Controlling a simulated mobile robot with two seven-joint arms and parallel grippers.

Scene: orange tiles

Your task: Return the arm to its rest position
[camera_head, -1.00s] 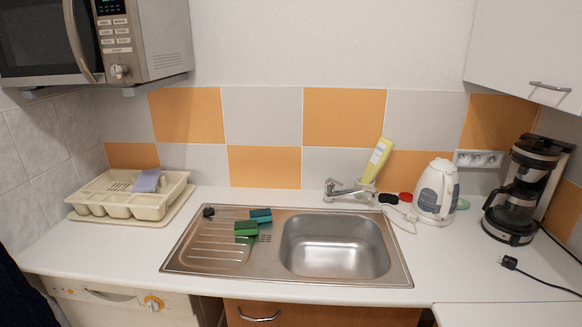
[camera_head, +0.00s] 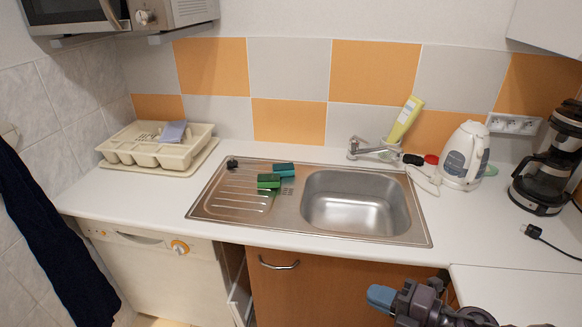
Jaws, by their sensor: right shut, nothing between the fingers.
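My right gripper (camera_head: 382,298) shows at the bottom right in the head view, with blue-grey fingertips pointing left. It is shut and empty, in front of the cabinet under the sink and below the counter edge. The rest of my right arm runs off the bottom right corner. My left gripper is not in view.
The counter holds a steel sink (camera_head: 355,231), green sponges (camera_head: 269,181), a cutlery tray (camera_head: 196,146), a kettle (camera_head: 464,156) and a coffee maker (camera_head: 541,180). A cabinet door handle (camera_head: 279,265) is left of my gripper. A dark cloth (camera_head: 50,235) hangs at left.

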